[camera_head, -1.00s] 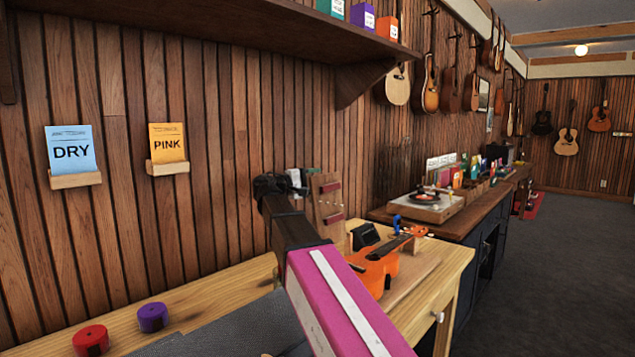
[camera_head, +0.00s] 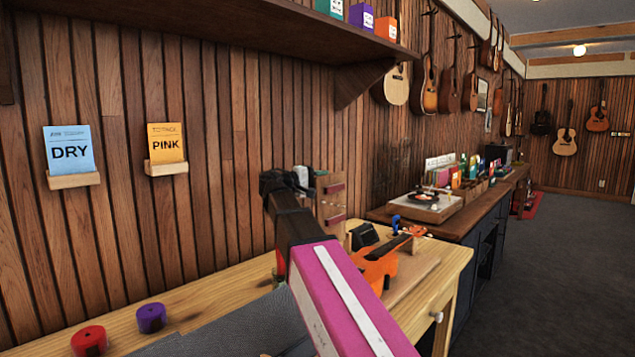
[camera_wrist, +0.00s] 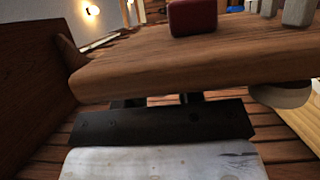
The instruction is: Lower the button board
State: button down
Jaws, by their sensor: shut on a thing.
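The button board (camera_head: 329,196) is a wooden board with dark red blocks on its face. It stands beyond my arm near the plank wall in the head view, partly hidden by my gripper. In the wrist view the wooden board (camera_wrist: 190,68) spans the middle, with a red block (camera_wrist: 193,17) and several pale grey pegs on it. My gripper (camera_head: 296,181) is at the board's left side, shut on it. In the wrist view dark parts of my gripper (camera_wrist: 160,100) show just under the board's near edge; the fingertips are mostly hidden.
A workbench (camera_head: 222,285) runs below, with an orange ukulele (camera_head: 376,268) right of my arm. A red roll (camera_head: 89,340) and a purple roll (camera_head: 151,317) lie at the left. A shelf (camera_head: 230,25) overhangs above. A record player (camera_head: 425,206) stands behind right.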

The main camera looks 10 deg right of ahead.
jog(key=shift+s, duration=0.1)
jog(key=c, duration=0.8)
grip_release()
jog(key=v, duration=1)
jog(key=shift+a, duration=0.4)
jog(key=shift+s, duration=0.15)
